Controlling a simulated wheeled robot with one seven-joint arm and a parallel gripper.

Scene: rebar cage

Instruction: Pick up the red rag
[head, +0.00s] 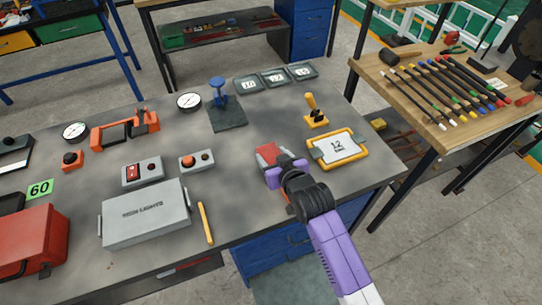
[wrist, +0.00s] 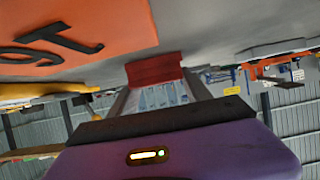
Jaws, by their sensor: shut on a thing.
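The red rag (head: 267,153) is at the right part of the grey workbench, left of the orange-framed clipboard. My purple gripper (head: 275,168) reaches it from the front right and is shut on it. In the wrist view the red rag (wrist: 155,69) shows between the fingertips of my gripper (wrist: 160,88), with a pale patterned area just below the red. The gripper hides part of the rag in the head view, and I cannot tell whether the rag still touches the bench.
An orange-framed clipboard (head: 337,148) marked 12 lies close on the right. A yellow-handled stamp (head: 315,112) stands behind it. A grey case (head: 146,214) and a yellow stick (head: 206,222) lie to the left. A wooden table (head: 400,98) stands beyond a gap.

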